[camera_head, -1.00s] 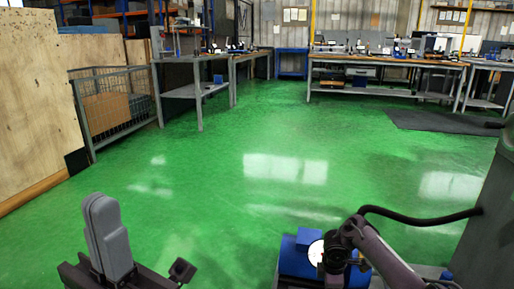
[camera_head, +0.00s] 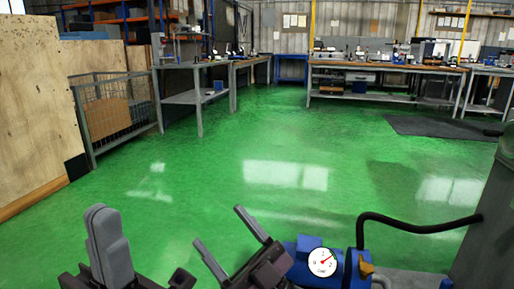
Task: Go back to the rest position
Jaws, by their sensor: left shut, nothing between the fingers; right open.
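My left gripper (camera_head: 102,215) is at the bottom left of the head view. Its grey fingers point up and are pressed together with nothing between them. My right gripper (camera_head: 219,226) is at the bottom centre. Its two dark fingers are spread apart, point up and to the left, and hold nothing. Green floor shows between them. The lower parts of both grippers are cut off by the picture's bottom edge.
A blue machine part (camera_head: 351,262) with a white dial gauge (camera_head: 322,262) stands just right of my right gripper. A black hose (camera_head: 420,229) runs from it to a grey housing (camera_head: 484,240). Workbenches (camera_head: 388,66) and a wire cage (camera_head: 117,113) stand beyond open green floor.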

